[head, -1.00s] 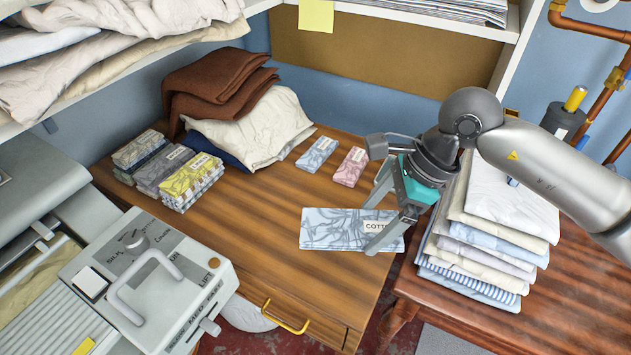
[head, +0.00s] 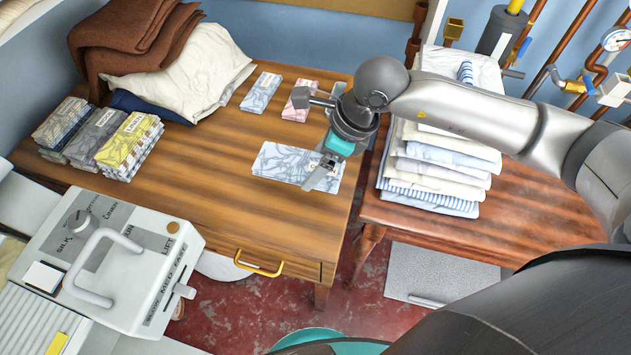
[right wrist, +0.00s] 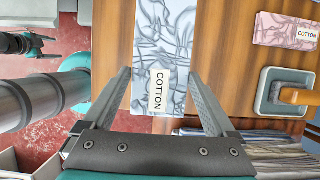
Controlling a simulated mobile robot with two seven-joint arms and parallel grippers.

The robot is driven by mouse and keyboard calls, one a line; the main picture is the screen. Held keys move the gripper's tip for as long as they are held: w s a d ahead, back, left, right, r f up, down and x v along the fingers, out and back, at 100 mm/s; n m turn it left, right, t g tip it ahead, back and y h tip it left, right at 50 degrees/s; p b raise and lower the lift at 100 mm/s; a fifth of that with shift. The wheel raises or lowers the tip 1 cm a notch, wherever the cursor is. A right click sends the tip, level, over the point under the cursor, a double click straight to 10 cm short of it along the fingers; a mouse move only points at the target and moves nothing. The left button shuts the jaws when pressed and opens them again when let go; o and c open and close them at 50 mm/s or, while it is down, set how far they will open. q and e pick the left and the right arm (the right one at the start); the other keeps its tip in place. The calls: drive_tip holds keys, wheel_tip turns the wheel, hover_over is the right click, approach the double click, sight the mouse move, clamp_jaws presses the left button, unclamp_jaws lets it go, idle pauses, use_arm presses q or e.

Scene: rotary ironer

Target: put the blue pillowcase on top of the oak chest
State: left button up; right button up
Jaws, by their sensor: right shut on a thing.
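The blue pillowcase (head: 285,163) is a flat, folded, pale blue patterned packet over the right part of the oak chest (head: 215,185). My right gripper (head: 322,177) is shut on its right end, by the label. In the right wrist view, the pillowcase (right wrist: 160,45) runs between the two fingers, with its COTTON label near the palm. I cannot tell whether it rests on the chest top or hangs just above it. A black and teal part, apparently my left gripper (right wrist: 35,45), shows at the left of the right wrist view; its jaws are unclear.
A smaller blue packet (head: 262,92) and a pink packet (head: 299,101) lie behind. Several packet stacks (head: 100,140), brown cloth (head: 135,40) and cream cloth (head: 190,75) fill the chest's left and back. A linen stack (head: 440,165) stands on the reddish table (head: 510,225). The chest's front middle is clear.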

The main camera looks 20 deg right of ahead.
sight(311, 192)
drive_tip(key=shift+f+b, duration=0.55)
drive_tip(key=shift+f, duration=3.25)
drive_tip(key=shift+f, duration=0.1)
drive_tip(key=o, duration=1)
drive_tip(key=p+v, duration=0.1)
drive_tip(key=v, duration=1.1)
drive_tip(key=shift+d+p, duration=0.1)
drive_tip(key=shift+p, duration=0.3)
